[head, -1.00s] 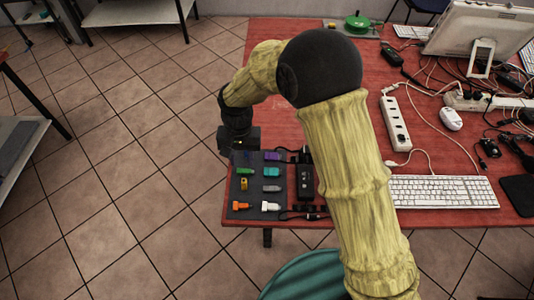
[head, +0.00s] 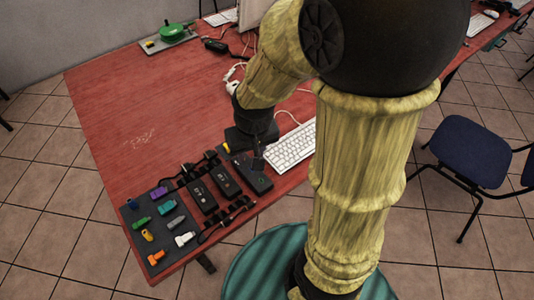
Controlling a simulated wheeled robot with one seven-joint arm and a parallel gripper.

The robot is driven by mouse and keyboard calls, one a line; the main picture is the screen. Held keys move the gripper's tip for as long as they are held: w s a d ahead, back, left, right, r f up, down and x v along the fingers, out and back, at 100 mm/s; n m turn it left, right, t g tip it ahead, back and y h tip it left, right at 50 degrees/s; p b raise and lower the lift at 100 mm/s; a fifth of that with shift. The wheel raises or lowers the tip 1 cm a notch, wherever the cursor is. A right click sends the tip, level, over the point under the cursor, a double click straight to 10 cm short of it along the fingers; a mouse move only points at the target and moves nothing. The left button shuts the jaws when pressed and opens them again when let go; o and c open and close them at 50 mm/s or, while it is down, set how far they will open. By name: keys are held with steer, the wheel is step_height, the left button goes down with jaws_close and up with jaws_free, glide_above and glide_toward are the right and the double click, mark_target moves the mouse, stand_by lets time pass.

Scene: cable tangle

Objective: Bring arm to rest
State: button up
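My arm, in yellowish sleeves with dark joints, fills the centre and right of the head view. My gripper (head: 258,160) points down at the right end of a row of black boxes near the table's front edge. It is over or beside the rightmost black box (head: 250,175). The fingers are small and dark against dark things, so I cannot tell whether they are open or shut, or whether they touch the box.
The red table (head: 130,110) has clear room at its left. A dark mat (head: 135,228) carries several coloured connectors. A white keyboard (head: 291,146) lies right of my gripper. A green round object (head: 173,31) is at the back. A blue chair (head: 470,150) stands at the right.

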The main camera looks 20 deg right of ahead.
steer(key=shift+m, duration=0.3)
steer(key=s+d, duration=0.3)
steer(key=d, duration=0.1)
steer(key=shift+r, duration=0.25)
steer(key=shift+r, duration=0.1)
step_height(320, 180, up, 3)
steer(key=p, duration=0.3)
steer(key=shift+a, duration=0.1)
